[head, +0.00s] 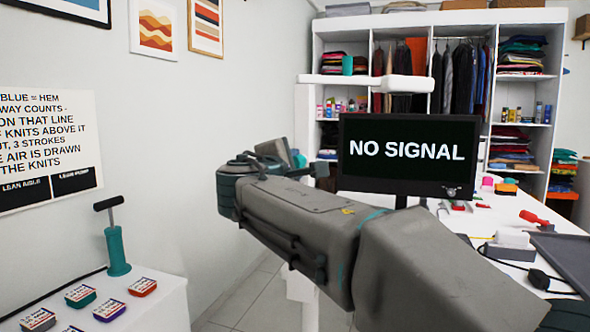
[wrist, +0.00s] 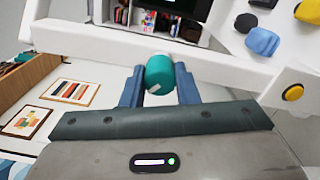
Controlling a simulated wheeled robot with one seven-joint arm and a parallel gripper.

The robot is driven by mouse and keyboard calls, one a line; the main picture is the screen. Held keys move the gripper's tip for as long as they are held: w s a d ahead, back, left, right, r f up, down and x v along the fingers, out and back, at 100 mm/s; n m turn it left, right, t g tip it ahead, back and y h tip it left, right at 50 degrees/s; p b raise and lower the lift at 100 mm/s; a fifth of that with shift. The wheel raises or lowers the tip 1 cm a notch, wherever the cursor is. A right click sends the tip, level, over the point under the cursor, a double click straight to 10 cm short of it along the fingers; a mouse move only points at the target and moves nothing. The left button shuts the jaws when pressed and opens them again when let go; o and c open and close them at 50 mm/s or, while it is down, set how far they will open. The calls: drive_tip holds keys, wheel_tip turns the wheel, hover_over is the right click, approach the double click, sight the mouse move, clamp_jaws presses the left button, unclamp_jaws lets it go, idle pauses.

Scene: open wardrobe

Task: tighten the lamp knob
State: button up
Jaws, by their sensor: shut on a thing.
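The lamp knob (wrist: 160,74) is a short teal cylinder with a pale mark on its side, in the upper middle of the wrist view. It sits by a white bar, seemingly the lamp's arm (wrist: 240,72). My gripper (wrist: 159,82) has its two blue fingers shut on the knob, one on each side. In the head view a white lamp-like bar (head: 350,81) stands above the monitor.
A monitor (head: 407,150) reading NO SIGNAL stands behind my arm. A white worktable (head: 480,222) with tools is at right, the open wardrobe (head: 493,128) at back. A teal hand pump (head: 116,248) stands on a white surface at left. A yellow button (wrist: 293,93) is on the bar's right end.

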drive_tip(key=shift+f+m+b, duration=0.1)
drive_tip(key=shift+m+b, duration=0.2)
drive_tip(key=shift+b, duration=0.1)
drive_tip(key=shift+m+b, duration=2.6)
drive_tip(key=shift+b, duration=0.15)
drive_tip(key=shift+m+b, duration=1.85)
drive_tip(key=shift+m, duration=0.75)
drive_tip(key=o, duration=1.1)
drive_tip(key=shift+c, duration=0.2)
